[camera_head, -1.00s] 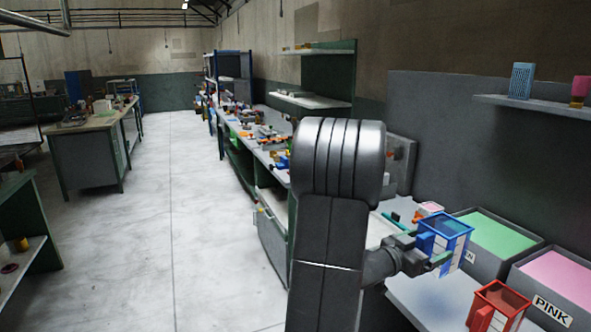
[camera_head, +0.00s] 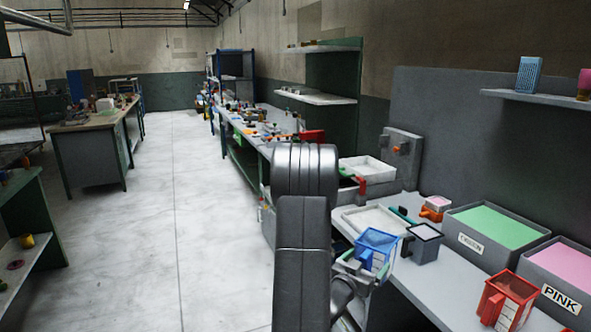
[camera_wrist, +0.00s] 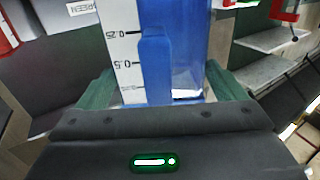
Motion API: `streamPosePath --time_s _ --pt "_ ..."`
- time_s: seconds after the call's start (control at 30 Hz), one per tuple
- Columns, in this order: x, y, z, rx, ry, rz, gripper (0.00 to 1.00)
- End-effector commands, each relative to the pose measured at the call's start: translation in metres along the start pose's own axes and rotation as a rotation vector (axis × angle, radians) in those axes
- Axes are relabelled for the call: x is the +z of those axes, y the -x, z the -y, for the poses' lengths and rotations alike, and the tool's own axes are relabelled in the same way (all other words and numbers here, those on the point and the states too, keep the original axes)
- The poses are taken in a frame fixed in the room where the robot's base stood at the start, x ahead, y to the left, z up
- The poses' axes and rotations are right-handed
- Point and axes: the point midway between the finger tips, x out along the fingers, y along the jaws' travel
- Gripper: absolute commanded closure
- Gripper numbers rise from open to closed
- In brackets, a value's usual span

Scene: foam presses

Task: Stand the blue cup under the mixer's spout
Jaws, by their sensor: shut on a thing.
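The blue cup (camera_head: 377,244) is see-through, with a handle and a white scale strip. It is held in the air in front of the grey bench, roughly upright in the head view. My gripper (camera_head: 358,268) is shut on it, with green fingers at its sides. In the wrist view the blue cup (camera_wrist: 185,45) fills the middle, between the fingers of my gripper (camera_wrist: 165,88). Its scale marks show there.
A small dark grey container (camera_head: 423,245) stands just right of the blue cup. A red cup (camera_head: 508,297) is at the bench's front right. A green-filled bin (camera_head: 470,240) and a PINK bin (camera_head: 557,297) stand behind. A white tray (camera_head: 370,218) lies beyond.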

Motion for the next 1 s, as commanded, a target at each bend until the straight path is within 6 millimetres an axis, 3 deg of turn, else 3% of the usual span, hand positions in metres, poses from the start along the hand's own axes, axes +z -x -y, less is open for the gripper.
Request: streamPosePath --time_s 0.03,0.2,0.4,0.5,0.73,1.0 --pt "0.022 0.010 0.020 -0.070 0.008 0.009 0.41" --pt "0.071 0.044 0.077 -0.298 0.006 0.010 0.41" --pt "0.116 0.088 0.125 -0.517 0.003 0.008 0.41" --pt "0.131 0.105 0.139 -0.591 0.003 0.005 0.41" --pt "0.148 0.125 0.152 -0.667 0.000 0.002 0.41" --pt "0.184 0.146 0.137 -0.669 0.001 0.007 0.41"
